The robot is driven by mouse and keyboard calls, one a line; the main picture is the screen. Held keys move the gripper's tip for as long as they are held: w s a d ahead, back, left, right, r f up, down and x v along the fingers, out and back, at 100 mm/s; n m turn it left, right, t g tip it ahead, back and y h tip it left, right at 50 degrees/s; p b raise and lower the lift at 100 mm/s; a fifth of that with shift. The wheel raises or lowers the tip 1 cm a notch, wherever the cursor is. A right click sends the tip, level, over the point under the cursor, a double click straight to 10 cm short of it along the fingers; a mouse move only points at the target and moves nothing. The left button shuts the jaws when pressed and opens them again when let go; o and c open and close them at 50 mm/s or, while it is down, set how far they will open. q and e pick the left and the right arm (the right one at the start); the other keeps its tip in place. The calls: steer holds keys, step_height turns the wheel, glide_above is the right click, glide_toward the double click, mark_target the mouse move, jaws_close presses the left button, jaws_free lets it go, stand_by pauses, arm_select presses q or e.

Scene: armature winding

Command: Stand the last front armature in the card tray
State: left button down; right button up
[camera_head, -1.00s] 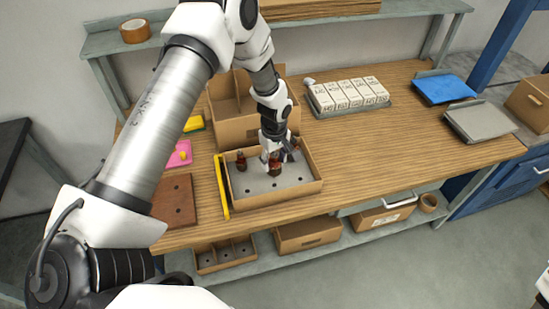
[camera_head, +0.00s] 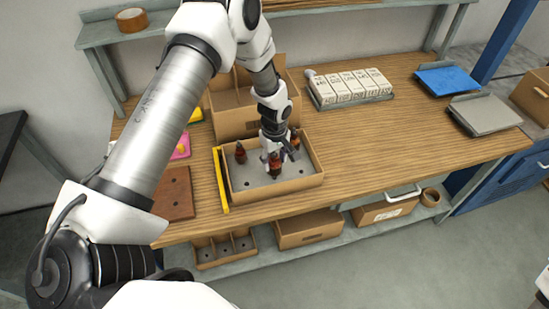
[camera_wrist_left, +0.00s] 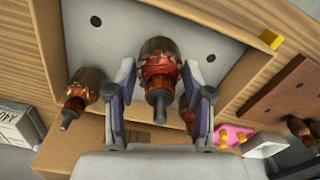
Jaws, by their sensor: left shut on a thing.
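The card tray (camera_head: 309,183) is a brown carton box with a grey holed floor, on the wooden bench. My left gripper (camera_head: 271,157) is over it, shut on a dark armature with copper-red winding (camera_head: 275,166). In the left wrist view the held armature (camera_wrist_left: 158,70) is upright between both fingers (camera_wrist_left: 158,100), shaft towards the camera. I cannot tell whether its lower end is seated in a hole. One armature (camera_head: 240,154) stands at the tray's back left. Another (camera_head: 294,141) is at the back right, partly hidden by the gripper. My right gripper is out of view.
A taller divided carton (camera_head: 232,122) stands right behind the tray. A yellow strip (camera_head: 221,180) lies along its left side, beside a brown holed board (camera_head: 175,195). White boxes (camera_head: 350,88) stand back right. The bench right of the tray is clear.

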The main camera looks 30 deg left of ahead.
arm_select(q)
steer(key=shift+r, duration=0.1)
steer(key=shift+f, duration=0.25)
stand_by(0.3)
steer(key=shift+w+f+b, duration=0.1)
steer(key=shift+f+b, duration=0.55)
steer(key=shift+f, duration=0.4)
steer(key=shift+c, duration=2.4)
jaws_free()
